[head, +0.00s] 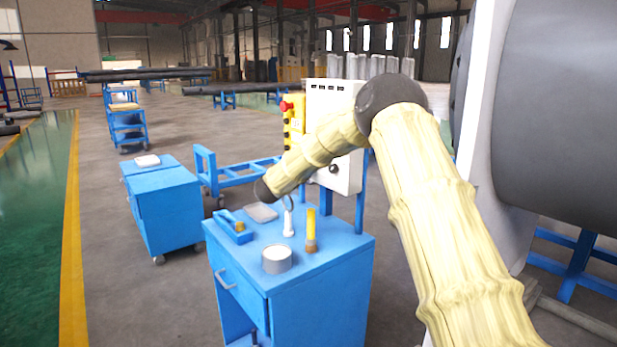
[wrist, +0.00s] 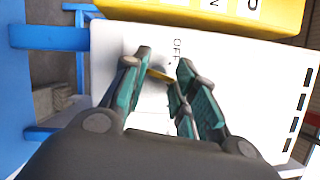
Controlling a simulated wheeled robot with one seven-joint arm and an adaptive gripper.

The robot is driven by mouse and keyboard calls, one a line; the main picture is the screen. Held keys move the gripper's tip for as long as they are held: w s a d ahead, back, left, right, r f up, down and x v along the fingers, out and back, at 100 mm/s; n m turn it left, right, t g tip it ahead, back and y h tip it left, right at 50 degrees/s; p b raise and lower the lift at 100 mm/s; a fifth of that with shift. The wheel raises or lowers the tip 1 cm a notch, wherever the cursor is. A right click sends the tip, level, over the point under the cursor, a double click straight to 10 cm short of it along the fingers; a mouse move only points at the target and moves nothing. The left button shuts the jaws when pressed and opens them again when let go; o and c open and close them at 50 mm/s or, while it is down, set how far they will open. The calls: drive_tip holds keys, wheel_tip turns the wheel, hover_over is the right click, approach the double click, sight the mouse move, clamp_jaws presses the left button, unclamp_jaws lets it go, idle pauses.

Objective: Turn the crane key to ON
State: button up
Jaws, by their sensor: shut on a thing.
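The white control box (head: 345,100) stands above the blue cabinet in the head view, and its face fills much of the wrist view (wrist: 250,75). The crane key (wrist: 160,74) is a small brass-coloured piece at the box face, beside the printed OFF label (wrist: 177,46). My gripper (wrist: 164,66) has its two teal-padded fingers on either side of the key and is shut on it. The fingers hide part of the key and its switch, so its exact angle is hard to read. I cannot make out the fingers in the head view.
A yellow panel with a red button (head: 292,118) stands left of the box; its lettered edge (wrist: 215,10) borders the wrist view. The blue cabinet (head: 330,262) carries a white-topped tin (head: 277,262), a yellow tube (head: 311,228) and a white bottle (head: 288,222).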

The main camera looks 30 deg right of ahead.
drive_tip(key=m+h+b, duration=0.1)
drive_tip(key=m+b, duration=0.2)
drive_tip(key=b, duration=0.3)
drive_tip(key=f+m+h+b, duration=0.1)
drive_tip(key=m+b, duration=0.2)
drive_tip(key=b, duration=0.4)
drive_tip(key=shift+f+m+g+h+b, duration=0.1)
drive_tip(key=shift+m+g+h+b, duration=0.2)
drive_tip(key=shift+m+g, duration=0.1)
drive_tip(key=shift+r+m+b, duration=0.25)
drive_tip(key=shift+m+b, duration=0.15)
drive_tip(key=shift+b, duration=0.1)
drive_tip(key=o, duration=1)
drive_tip(key=shift+w, duration=0.1)
drive_tip(key=shift+o, duration=0.2)
drive_tip(key=shift+a, duration=0.1)
drive_tip(key=v, duration=1.1)
drive_tip(key=shift+a+f, duration=0.15)
drive_tip(key=shift+a, duration=0.2)
drive_tip(key=shift+d, duration=0.1)
